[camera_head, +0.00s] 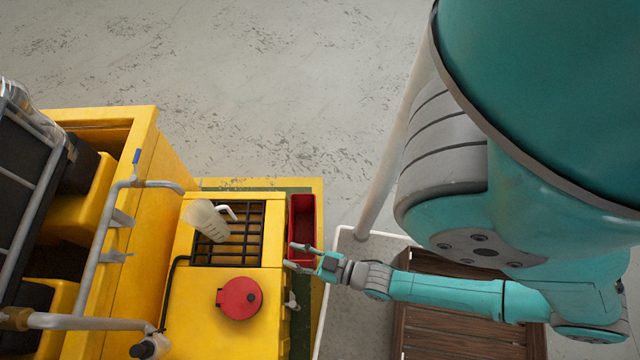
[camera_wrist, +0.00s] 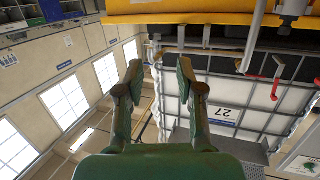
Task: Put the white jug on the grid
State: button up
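The white jug (camera_head: 205,220) is a pale, translucent vessel with a looped handle. In the head view it is over the upper left part of the dark grid (camera_head: 256,236) and appears to stand there; its base contact is hard to make out. The grid is set in the top of the yellow unit. My gripper (camera_head: 296,257) is to the right of the grid, apart from the jug, with its fingers spread and nothing between them. The wrist view also shows my gripper (camera_wrist: 160,68) open and empty; the jug is not in that view.
A red round lid (camera_head: 240,298) is below the grid on the yellow unit. A grey pipe (camera_head: 118,215) runs left of the jug. A wooden slatted surface (camera_head: 445,335) is under my arm.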

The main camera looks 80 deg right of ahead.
jog(key=s+a+r+n+y, duration=0.1)
jog(key=s+r, duration=0.2)
jog(key=r, duration=0.7)
jog(key=s+a+r+g+y, duration=0.1)
jog(key=s+r, duration=0.3)
jog(key=r, duration=0.7)
jog(key=shift+a+n, duration=0.4)
jog(key=shift+a, duration=0.05)
